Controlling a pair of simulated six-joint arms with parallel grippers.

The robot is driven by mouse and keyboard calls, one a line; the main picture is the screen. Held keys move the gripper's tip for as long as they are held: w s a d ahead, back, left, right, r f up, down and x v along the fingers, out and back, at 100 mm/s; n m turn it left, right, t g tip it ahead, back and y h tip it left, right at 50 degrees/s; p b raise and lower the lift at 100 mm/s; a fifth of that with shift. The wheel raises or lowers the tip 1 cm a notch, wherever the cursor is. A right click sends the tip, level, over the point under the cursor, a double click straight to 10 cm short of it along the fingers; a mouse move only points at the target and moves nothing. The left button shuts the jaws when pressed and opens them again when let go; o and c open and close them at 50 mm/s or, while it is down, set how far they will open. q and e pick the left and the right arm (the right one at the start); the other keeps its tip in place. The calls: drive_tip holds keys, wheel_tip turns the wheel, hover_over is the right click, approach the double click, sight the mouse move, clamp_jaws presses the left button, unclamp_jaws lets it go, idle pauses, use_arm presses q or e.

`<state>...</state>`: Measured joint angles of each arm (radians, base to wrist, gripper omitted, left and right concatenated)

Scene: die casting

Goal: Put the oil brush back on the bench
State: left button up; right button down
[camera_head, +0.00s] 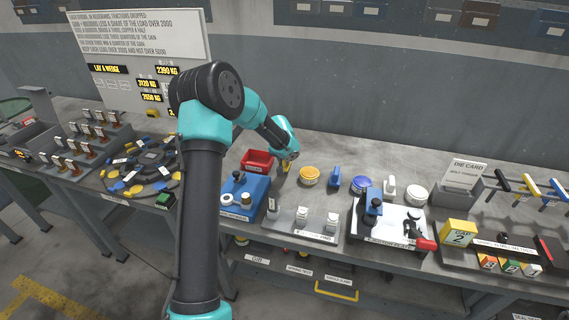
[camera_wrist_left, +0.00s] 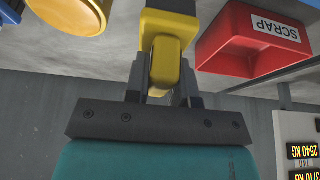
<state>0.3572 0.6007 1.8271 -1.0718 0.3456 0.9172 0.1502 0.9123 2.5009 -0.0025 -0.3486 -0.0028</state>
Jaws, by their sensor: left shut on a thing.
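My left gripper (camera_head: 288,160) is shut on a yellow brush (camera_head: 286,167), which stands between the red scrap bin and a yellow round pot (camera_head: 309,175) on the bench (camera_head: 300,195). In the left wrist view the two dark fingers (camera_wrist_left: 165,75) close around the narrow part of the yellow brush (camera_wrist_left: 168,28). The brush is at or just above the bench top; I cannot tell whether it touches. Its far end is cut off in the wrist view. No label on the brush is readable. My right gripper is not in view.
The red scrap bin (camera_head: 257,161) is close on the left; it also shows in the wrist view (camera_wrist_left: 240,45). A blue brush (camera_head: 335,178), blue pot (camera_head: 361,184), white brush (camera_head: 389,187) and white pot (camera_head: 416,195) stand to the right. A blue fixture (camera_head: 243,196) stands in front.

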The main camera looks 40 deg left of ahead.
sight(285, 163)
use_arm(q)
drive_tip(key=shift+w+a, duration=0.25)
drive_tip(key=shift+w, duration=0.1)
drive_tip(key=shift+w+a, duration=0.15)
drive_tip(key=shift+f, duration=1.8)
drive_tip(key=shift+f, duration=0.1)
drive_tip(key=o, duration=0.8)
drive_tip(key=shift+o, duration=0.2)
drive_tip(key=v, duration=1.2)
